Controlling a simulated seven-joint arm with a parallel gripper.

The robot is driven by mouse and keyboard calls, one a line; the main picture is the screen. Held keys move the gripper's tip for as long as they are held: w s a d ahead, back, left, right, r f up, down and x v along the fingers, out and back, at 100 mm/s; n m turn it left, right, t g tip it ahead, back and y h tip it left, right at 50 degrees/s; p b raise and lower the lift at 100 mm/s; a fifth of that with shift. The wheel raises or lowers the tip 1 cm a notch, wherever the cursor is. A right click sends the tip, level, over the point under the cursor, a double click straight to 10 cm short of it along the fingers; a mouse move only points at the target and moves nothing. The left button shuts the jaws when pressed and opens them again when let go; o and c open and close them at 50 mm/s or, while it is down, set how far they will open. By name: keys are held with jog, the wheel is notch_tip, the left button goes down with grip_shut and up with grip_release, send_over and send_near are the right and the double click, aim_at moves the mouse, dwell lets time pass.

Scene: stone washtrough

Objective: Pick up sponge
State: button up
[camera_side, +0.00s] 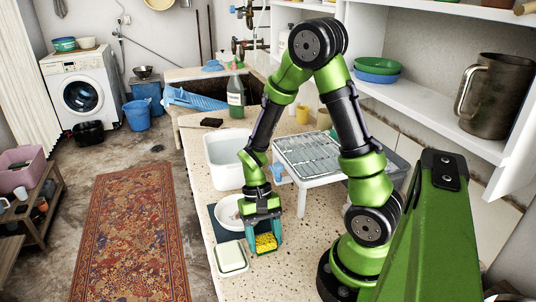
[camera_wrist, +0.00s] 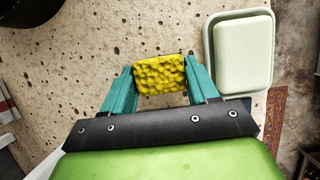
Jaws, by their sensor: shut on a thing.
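A yellow sponge (camera_side: 265,243) with a bumpy face is between the teal fingers of my gripper (camera_side: 264,238), at the front of the speckled stone counter. In the wrist view the sponge (camera_wrist: 159,74) sits between the two fingertips of my gripper (camera_wrist: 160,82), which is shut on it from both sides. The gripper points down close to the counter. I cannot tell whether the sponge touches the stone.
A pale green soap dish (camera_side: 231,258) with a block in it lies just left of the gripper. A white bowl (camera_side: 228,212) stands behind on a dark mat. A white basin (camera_side: 222,165) and a dish rack (camera_side: 308,153) stand farther back.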

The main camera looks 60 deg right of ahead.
aim_at(264, 238)
notch_tip(264, 238, up, 10)
jog(key=o, duration=0.5)
jog(key=c, duration=0.4)
jog(key=shift+a, duration=0.15)
jog(key=w+a, duration=0.4)
jog(key=w+a+f, duration=0.1)
jog(key=w+a, duration=0.1)
jog(key=shift+a, duration=0.25)
jog(key=shift+f, duration=2.7)
